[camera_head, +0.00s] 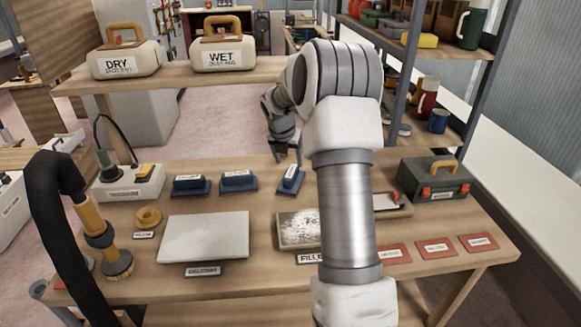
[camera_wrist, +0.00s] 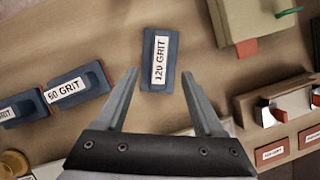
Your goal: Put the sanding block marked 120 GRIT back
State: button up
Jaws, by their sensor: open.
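The sanding block marked 120 GRIT (camera_wrist: 160,62) is blue with a white label, which reads clearly in the wrist view. It lies on the workbench, and in the head view the block (camera_head: 291,179) is the rightmost of three blue blocks, turned differently from the other two. My gripper (camera_wrist: 160,73) is open and empty, with its fingertips to either side of the block's near end in the wrist view. In the head view my gripper (camera_head: 288,157) hangs just behind the block, partly hidden by my arm. I cannot tell its exact height above the bench.
Two other blue blocks, one (camera_head: 239,180) and another (camera_head: 190,184), lie left. A grey plate (camera_head: 205,237), a board (camera_head: 297,229) and red cards (camera_head: 435,248) lie in front. A dark toolbox (camera_head: 435,178) stands right. A black hose (camera_head: 55,220) arches at left. A shelf (camera_head: 180,78) rises behind.

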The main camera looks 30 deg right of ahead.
jog(key=shift+v, duration=2.15)
jog(key=s+a+r+m+t+p, duration=0.1)
jog(key=s+a+r+m+p, duration=0.1)
jog(key=s+a+r+m, duration=1.1)
jog(key=s+a+m+y, duration=0.1)
jog(key=s+a+m, duration=0.5)
jog(key=s, duration=0.4)
jog(key=s+a+r+m+t+y, duration=0.1)
jog(key=s+a+m+y, duration=0.1)
jog(key=s+a+m, duration=0.4)
jog(key=s+m, duration=0.1)
jog(key=s, duration=0.2)
jog(key=shift+s+a+r+t+p, duration=0.15)
jog(key=shift+s+a+t+p, duration=0.15)
jog(key=shift+s+a+p, duration=0.1)
